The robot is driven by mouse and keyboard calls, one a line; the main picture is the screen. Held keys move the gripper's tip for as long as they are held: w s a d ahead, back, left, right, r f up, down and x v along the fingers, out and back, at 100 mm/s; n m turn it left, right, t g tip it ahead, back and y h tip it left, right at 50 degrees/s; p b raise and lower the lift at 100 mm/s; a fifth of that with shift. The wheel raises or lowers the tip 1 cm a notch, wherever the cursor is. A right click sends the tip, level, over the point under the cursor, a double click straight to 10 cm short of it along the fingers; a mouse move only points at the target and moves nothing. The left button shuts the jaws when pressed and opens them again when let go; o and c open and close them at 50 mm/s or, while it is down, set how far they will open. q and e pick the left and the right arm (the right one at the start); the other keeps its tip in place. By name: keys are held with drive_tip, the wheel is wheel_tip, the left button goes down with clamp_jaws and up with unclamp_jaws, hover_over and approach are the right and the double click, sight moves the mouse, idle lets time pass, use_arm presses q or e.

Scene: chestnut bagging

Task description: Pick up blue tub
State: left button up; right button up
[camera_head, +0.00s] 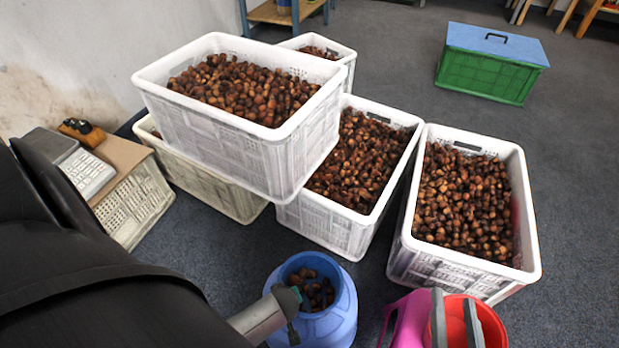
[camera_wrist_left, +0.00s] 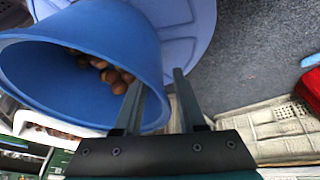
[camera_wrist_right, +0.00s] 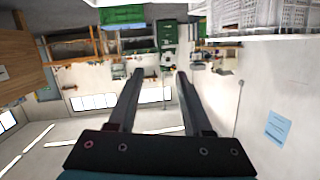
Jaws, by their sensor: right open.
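The blue tub (camera_head: 340,295) stands at the bottom centre of the head view with chestnuts inside. In the left wrist view the blue tub (camera_wrist_left: 85,30) fills the upper left, its open mouth showing a few chestnuts. My left gripper (camera_head: 289,303) is at the tub's left side, by the rim. Its fingers (camera_wrist_left: 157,80) are apart; one overlaps the tub wall and the other is outside it. I cannot tell whether they touch it. My right gripper (camera_head: 453,297) is open and empty, in front of the red tub in the head view; its fingers show (camera_wrist_right: 160,75).
A red tub (camera_head: 490,325) and a pink object (camera_head: 405,318) are right of the blue tub. White crates of chestnuts (camera_head: 300,150) (camera_head: 530,230) stand behind. A scale (camera_head: 88,172) is at left. A green box with blue lid (camera_head: 485,75) is far back. Floor at right is clear.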

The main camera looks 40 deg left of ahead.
use_arm(q)
drive_tip(key=shift+f, duration=0.3)
clamp_jaws()
idle(0.4)
drive_tip(key=shift+a, duration=0.15)
idle(0.9)
